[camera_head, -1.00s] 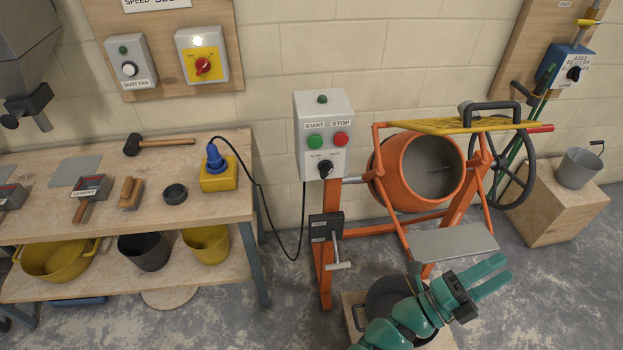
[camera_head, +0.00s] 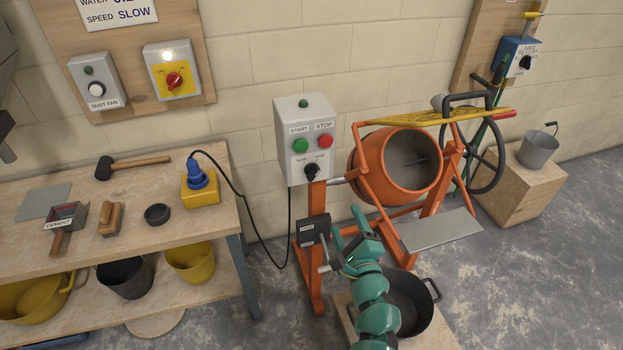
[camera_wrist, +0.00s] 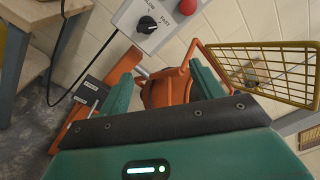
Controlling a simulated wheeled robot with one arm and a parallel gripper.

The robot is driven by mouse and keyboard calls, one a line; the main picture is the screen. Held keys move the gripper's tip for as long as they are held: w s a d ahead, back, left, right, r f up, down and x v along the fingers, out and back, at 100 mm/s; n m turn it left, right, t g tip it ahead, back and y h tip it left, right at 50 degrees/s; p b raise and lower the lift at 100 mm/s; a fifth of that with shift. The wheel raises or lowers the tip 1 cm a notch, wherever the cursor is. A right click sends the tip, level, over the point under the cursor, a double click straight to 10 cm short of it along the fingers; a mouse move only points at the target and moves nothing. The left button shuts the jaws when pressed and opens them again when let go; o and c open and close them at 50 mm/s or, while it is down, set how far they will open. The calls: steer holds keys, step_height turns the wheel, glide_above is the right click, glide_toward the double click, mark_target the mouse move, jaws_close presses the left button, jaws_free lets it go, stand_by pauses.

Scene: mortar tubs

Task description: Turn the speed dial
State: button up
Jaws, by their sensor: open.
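The speed dial (camera_head: 312,171) is a black knob with a white pointer mark at the bottom of the grey control box (camera_head: 290,112), between small slow and fast labels. In the wrist view the dial (camera_wrist: 147,25) is near the top, its labels on either side. My green gripper (camera_head: 352,222) is in front of the mixer stand, below and right of the dial and apart from it. Its two fingers (camera_wrist: 160,88) are spread with nothing between them.
A green start button (camera_head: 300,146) and red stop button (camera_head: 325,141) sit just above the dial. The orange mixer drum (camera_head: 402,162) and its yellow grid (camera_head: 430,118) are at right. A black brake box (camera_head: 312,231) is below. A workbench (camera_head: 120,222) stands at left.

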steer(key=a+y, duration=0.2)
glide_toward(314, 177)
steer(key=shift+g, duration=0.3)
steer(key=x, duration=0.4)
steer(key=r+x, duration=0.1)
steer(key=x, duration=0.2)
steer(key=shift+x, duration=1.1)
steer(key=shift+f, duration=0.15)
steer(key=c, duration=1)
